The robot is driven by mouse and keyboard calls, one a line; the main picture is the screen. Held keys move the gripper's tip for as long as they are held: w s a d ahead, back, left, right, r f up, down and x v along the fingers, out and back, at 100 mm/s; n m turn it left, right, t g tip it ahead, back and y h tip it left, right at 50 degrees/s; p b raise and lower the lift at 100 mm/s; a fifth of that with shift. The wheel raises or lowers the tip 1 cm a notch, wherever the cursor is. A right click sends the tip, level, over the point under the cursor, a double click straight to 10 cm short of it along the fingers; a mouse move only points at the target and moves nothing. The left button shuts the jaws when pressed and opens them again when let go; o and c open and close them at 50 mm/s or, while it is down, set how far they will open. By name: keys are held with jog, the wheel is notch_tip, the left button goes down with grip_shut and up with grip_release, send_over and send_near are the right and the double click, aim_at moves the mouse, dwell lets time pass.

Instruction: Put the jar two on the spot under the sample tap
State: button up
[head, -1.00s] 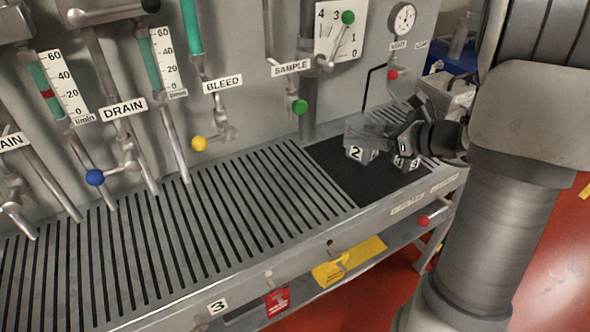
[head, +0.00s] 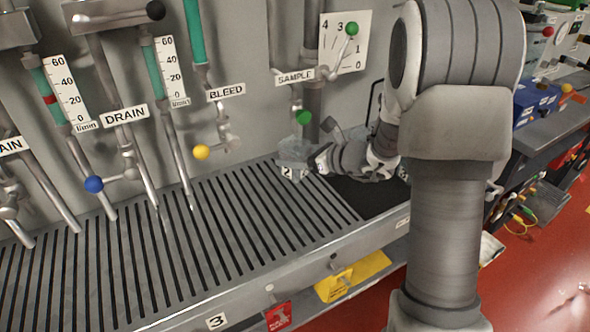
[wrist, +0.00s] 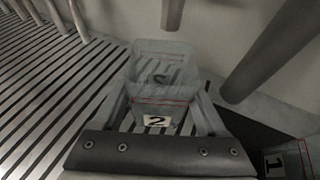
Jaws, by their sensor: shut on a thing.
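Jar two (head: 293,153) is a clear square jar with a "2" label. My gripper (head: 308,163) is shut on it from the right side. In the wrist view the jar (wrist: 165,72) stands between the two fingers (wrist: 163,98) and looks empty. The sample tap (head: 303,118), with a green knob, is just above the jar in the head view. The jar is over the slatted grate (head: 230,215), near the black mat's left edge. I cannot tell whether its base touches the grate. No separate mark for the spot shows.
A jar labelled 1 (wrist: 280,165) is at the lower right of the wrist view. A thick pipe (wrist: 265,55) stands close right of the jar. The grate to the left is clear.

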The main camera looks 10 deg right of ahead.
jog(key=shift+f+b, duration=0.45)
jog(key=shift+f, duration=1.4)
jog(key=shift+f, duration=0.15)
jog(key=o, duration=1.3)
